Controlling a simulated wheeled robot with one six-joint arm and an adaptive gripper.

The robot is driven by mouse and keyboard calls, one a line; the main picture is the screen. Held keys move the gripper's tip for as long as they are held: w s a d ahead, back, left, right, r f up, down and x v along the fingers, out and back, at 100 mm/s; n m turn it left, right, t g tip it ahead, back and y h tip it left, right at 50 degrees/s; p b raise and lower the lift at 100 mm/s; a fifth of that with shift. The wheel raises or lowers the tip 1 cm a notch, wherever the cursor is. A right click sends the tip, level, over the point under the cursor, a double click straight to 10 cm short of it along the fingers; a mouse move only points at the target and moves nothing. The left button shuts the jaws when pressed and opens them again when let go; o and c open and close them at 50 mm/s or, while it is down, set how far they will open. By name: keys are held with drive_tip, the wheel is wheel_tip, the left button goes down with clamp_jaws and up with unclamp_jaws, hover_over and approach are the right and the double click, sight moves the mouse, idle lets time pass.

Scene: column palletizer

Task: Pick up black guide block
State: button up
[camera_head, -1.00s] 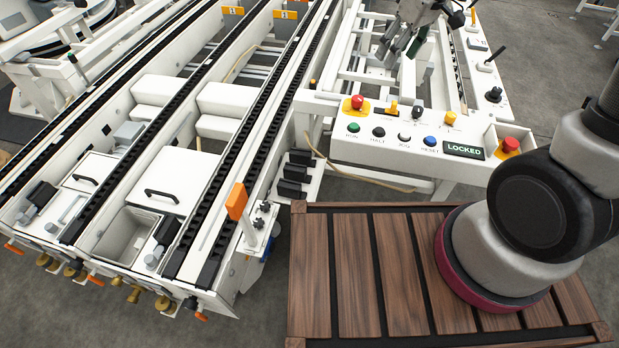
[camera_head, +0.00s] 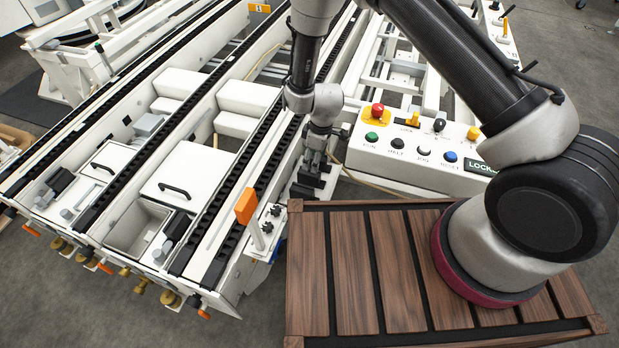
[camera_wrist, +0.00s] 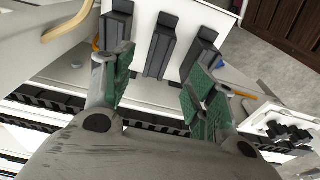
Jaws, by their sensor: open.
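Several black guide blocks stand in a row on a white plate in the wrist view: a left one (camera_wrist: 117,24), a middle one (camera_wrist: 160,46) and a right one (camera_wrist: 204,44). My gripper (camera_wrist: 160,82) is open and empty, its green-padded fingers spread. The middle block lies between the finger directions, just beyond the tips. The left and right blocks are partly behind the fingers. In the head view, my gripper (camera_head: 314,168) points down over the blocks (camera_head: 304,191), which it mostly hides. I cannot tell the exact gap.
The white conveyor frame with black chains (camera_head: 213,187) lies left of the gripper. The button panel (camera_head: 410,152) stands close to the right. A wooden slatted deck (camera_head: 351,260) is in front. An orange plate on a post (camera_head: 246,206) stands nearby.

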sight(312, 178)
drive_tip(key=f, duration=0.8)
drive_tip(key=shift+w+a+f, duration=0.2)
drive_tip(key=shift+a+f, duration=0.1)
drive_tip(key=shift+a, duration=0.05)
drive_tip(key=c, duration=1.1)
drive_tip(key=shift+r, duration=0.1)
drive_tip(key=shift+c, duration=0.2)
